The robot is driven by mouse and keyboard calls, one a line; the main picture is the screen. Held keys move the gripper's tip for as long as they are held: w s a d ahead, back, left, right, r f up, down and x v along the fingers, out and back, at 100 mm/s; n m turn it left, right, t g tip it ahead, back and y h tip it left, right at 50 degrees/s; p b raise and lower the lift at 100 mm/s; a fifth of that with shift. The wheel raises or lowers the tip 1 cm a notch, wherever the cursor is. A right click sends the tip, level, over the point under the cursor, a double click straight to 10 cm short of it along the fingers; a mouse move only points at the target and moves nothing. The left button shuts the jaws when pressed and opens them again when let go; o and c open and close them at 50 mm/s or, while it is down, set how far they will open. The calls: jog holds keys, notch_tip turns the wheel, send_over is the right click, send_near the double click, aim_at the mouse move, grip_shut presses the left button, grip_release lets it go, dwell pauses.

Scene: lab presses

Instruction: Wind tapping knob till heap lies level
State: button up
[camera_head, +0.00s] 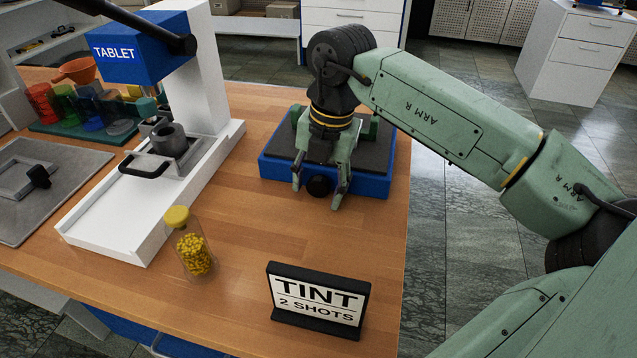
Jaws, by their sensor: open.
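A low blue box with a dark top (374,157) stands on the right part of the wooden table. A round black knob (318,186) sticks out of its front face. My gripper (318,195) points down at the box's front edge, open. Its two green fingers show on either side of the knob, with a gap to it; I cannot tell their depth relative to it. My gripper and wrist cover the middle of the box top. No heap is visible there.
A white press labelled TABLET (205,85) stands to the left. A jar of yellow pellets (194,255) and a sign reading TINT 2 SHOTS (318,296) stand in front. Coloured jars (85,105) sit at the far left. Table between jar and box is clear.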

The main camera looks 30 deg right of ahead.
aim_at(327, 187)
notch_tip(327, 187, up, 12)
jog(key=s+d, duration=0.1)
dwell(0.5)
